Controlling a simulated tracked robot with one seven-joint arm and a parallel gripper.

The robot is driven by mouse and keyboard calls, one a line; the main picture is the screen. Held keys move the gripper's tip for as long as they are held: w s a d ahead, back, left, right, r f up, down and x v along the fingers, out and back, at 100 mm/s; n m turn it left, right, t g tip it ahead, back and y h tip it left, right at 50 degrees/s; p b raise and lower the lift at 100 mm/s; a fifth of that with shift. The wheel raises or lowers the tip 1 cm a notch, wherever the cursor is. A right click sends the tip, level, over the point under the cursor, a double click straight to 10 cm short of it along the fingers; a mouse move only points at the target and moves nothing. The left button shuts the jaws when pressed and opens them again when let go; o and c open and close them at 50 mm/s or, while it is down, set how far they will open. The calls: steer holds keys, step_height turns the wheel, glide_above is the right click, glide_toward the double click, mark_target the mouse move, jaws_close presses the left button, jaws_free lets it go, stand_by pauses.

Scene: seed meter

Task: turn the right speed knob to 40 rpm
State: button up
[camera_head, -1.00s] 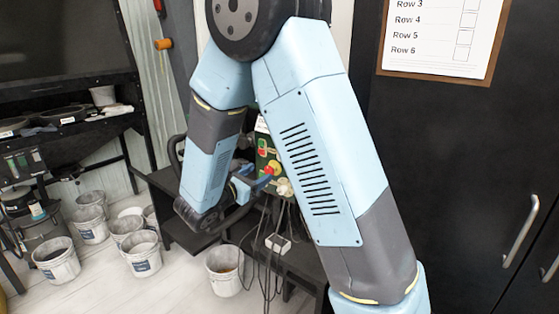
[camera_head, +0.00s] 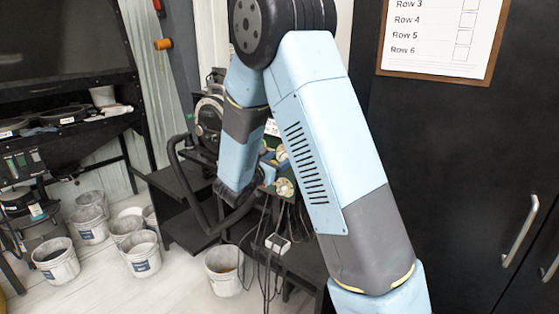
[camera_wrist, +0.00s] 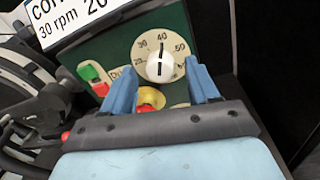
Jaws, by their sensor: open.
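The speed knob (camera_wrist: 166,68) is a white round cap on a cream dial (camera_wrist: 140,50) in the wrist view. The dial's numbers 20, 30, 40 and 50 can be read. A dark line on the knob points up, close to the 40. My gripper (camera_wrist: 160,66) is open, its two blue fingers apart on the left and right of the knob's lower part. The knob is not gripped, and I cannot tell whether a finger touches it. In the head view, my arm hides much of the panel.
A green and a red button (camera_wrist: 100,88) sit left of the dial, and a yellow round part (camera_wrist: 151,97) below it. A white label (camera_wrist: 75,20) reads 30 rpm. In the head view, cables hang below the panel beside a bucket (camera_head: 224,272). A dark cabinet (camera_head: 450,170) stands right.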

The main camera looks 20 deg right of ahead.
steer(key=shift+w+d, duration=0.35)
steer(key=shift+d, duration=0.1)
steer(key=shift+c, duration=0.3)
steer(key=c, duration=1)
steer(key=shift+m, duration=0.4)
steer(key=shift+a, duration=0.1)
steer(key=o, duration=1.1)
steer(key=shift+c, duration=0.2)
